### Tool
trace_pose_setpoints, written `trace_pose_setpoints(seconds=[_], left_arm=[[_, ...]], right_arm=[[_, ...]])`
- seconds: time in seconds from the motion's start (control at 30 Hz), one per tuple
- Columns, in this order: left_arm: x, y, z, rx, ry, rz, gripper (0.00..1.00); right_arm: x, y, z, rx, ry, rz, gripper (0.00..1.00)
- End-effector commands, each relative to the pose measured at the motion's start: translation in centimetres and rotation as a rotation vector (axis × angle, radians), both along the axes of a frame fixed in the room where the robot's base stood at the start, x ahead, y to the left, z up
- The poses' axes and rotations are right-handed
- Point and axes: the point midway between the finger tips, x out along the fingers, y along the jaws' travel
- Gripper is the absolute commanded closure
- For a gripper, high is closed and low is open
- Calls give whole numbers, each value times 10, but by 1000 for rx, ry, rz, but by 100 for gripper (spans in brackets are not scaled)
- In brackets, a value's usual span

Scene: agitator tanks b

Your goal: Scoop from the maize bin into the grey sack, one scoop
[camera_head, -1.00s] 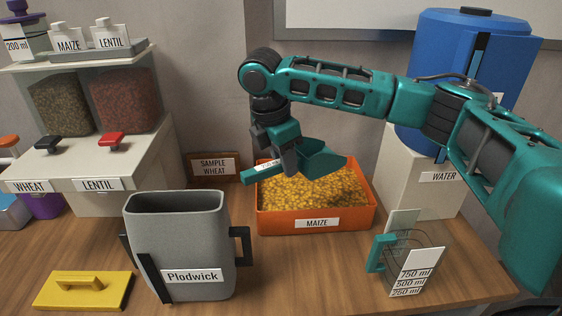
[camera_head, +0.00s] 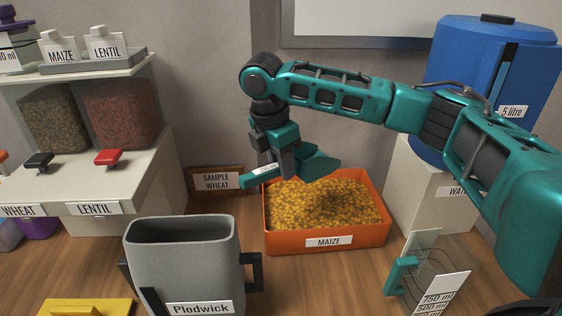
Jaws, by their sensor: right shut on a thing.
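The orange maize bin (camera_head: 330,242), labelled MAIZE, stands on the table in the middle and is filled with yellow maize (camera_head: 325,205). My right gripper (camera_head: 287,162) is shut on a teal scoop (camera_head: 315,166) by its labelled handle, which points left. The scoop appears above the back left part of the bin, clear of the maize. The inside of the scoop is hidden, so I cannot tell whether it holds maize. The grey sack (camera_head: 190,265), labelled Plodwick, stands upright and open-topped at front left, with dark side handles. My left gripper is not in view.
A clear measuring jug (camera_head: 430,278) with a teal handle stands at front right. A blue water tank (camera_head: 480,75) is behind it. A dispenser (camera_head: 100,180) for wheat and lentil stands at left. A yellow block (camera_head: 85,307) lies at front left.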

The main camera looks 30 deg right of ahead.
Motion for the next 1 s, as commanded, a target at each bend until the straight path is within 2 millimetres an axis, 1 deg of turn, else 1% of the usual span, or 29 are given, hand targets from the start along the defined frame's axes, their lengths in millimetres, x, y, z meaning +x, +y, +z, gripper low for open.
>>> trace_pose_setpoints(seconds=[0.2, 0.5, 1.0], left_arm=[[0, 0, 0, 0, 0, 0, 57], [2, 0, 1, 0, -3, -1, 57], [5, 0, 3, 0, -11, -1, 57]], right_arm=[[-1, -13, -14, 171, 6, -10, 100], [1, -33, 5, 402, 8, -9, 100], [2, -70, 29, 758, 21, -8, 100]])
